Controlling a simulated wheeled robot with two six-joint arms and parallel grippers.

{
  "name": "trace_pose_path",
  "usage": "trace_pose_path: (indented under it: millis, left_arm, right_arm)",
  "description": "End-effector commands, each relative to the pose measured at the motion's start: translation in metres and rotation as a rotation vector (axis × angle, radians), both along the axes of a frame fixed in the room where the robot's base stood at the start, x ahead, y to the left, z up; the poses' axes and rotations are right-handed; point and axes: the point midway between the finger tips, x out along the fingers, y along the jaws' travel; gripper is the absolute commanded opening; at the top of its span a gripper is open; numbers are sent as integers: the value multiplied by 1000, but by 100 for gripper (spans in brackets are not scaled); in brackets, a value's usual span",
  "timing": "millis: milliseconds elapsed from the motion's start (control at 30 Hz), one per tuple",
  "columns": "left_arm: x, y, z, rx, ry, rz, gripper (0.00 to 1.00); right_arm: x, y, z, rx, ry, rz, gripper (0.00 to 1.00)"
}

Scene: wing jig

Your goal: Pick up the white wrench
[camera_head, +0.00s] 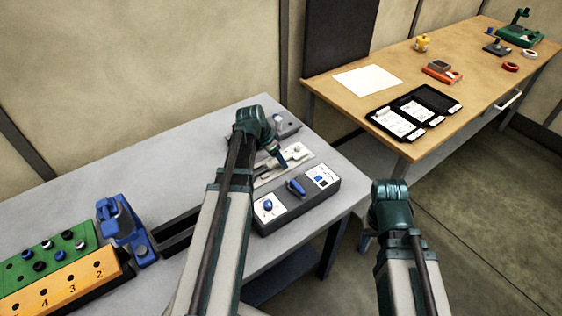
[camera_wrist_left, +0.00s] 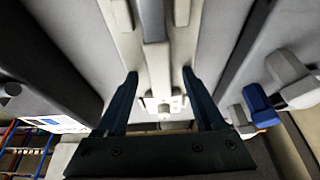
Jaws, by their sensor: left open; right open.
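Below my left gripper, a pale plate (camera_head: 299,158) lies on the grey table in the head view, with a long pale piece on it. In the left wrist view this long pale piece (camera_wrist_left: 157,65) runs between the fingers, ending in a whitish block; I cannot tell for certain that it is the white wrench. My left gripper (camera_wrist_left: 160,82) is open, with one finger on each side of the piece and nothing clearly held. In the head view its tips are small and partly hidden by my arm. My right gripper (camera_head: 366,240) is mostly hidden behind my right arm, beyond the grey table's right edge.
A grey control box (camera_head: 296,203) with blue knobs stands just in front of the plate. A blue fixture (camera_head: 124,229) and an orange numbered block (camera_head: 62,286) are at the left. A wooden table (camera_head: 385,62) with a black case (camera_head: 436,98) stands behind right.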

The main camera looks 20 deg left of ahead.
Motion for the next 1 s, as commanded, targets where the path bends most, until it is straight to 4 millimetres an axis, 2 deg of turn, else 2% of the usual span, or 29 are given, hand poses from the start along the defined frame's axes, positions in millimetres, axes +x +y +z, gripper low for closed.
trace_pose_path:
  millis: [300, 600, 700, 1000]
  left_arm:
    - [0, 0, -4, 0, 0, 0, 68]
    - [0, 0, -3, 0, 0, 0, 14]
    - [0, 0, -3, 0, 0, 0, 0]
    - [0, 0, -3, 0, 0, 0, 0]
  right_arm:
    - [0, 0, -4, 0, 0, 0, 57]
    - [0, 0, -3, 0, 0, 0, 57]
    - [0, 0, -3, 0, 0, 0, 57]
    - [0, 0, -3, 0, 0, 0, 57]
